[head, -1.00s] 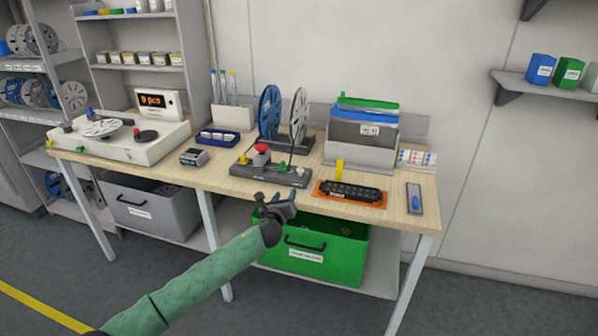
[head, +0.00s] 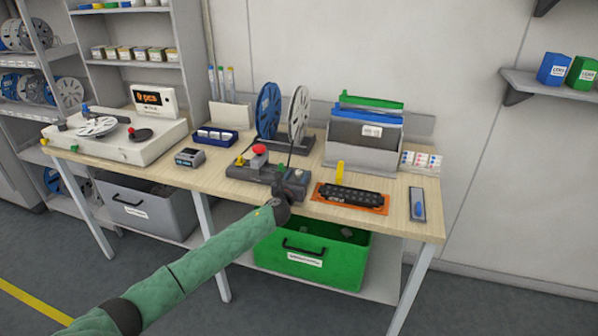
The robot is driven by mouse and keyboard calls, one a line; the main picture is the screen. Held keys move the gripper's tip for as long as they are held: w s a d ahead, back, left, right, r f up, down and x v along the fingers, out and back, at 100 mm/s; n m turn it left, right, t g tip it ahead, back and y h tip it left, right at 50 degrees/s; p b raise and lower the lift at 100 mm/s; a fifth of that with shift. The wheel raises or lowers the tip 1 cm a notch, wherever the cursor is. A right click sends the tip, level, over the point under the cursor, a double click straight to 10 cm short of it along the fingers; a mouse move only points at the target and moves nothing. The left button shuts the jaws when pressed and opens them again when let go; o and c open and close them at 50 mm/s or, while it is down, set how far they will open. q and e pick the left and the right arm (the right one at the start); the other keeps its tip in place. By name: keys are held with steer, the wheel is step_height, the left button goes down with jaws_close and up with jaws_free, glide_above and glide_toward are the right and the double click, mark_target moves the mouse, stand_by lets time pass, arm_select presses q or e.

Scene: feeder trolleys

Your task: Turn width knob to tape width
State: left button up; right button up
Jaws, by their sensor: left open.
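A dark grey device (head: 250,172) with a yellow knob (head: 240,160), a red mushroom-shaped top (head: 259,150) and a small green part (head: 281,168) stands on the wooden bench. I cannot tell which of these is the width knob. A blue reel (head: 268,111) and a grey-white reel (head: 299,114) stand upright behind the device. My left gripper (head: 291,186) is open, at the device's right front end, and covers part of it. I cannot tell whether it touches the device. My right gripper is not in view.
An orange mat (head: 377,210) with a black strip lies right of the gripper. A grey box of folders (head: 345,156) stands behind it. A small grey instrument (head: 190,157) and a white turntable machine (head: 160,151) stand left. A green crate (head: 345,262) sits below the bench.

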mark_target(298, 175)
arm_select(q)
steer(key=x, duration=0.3)
steer(key=shift+w, duration=0.1)
steer(key=c, duration=0.9)
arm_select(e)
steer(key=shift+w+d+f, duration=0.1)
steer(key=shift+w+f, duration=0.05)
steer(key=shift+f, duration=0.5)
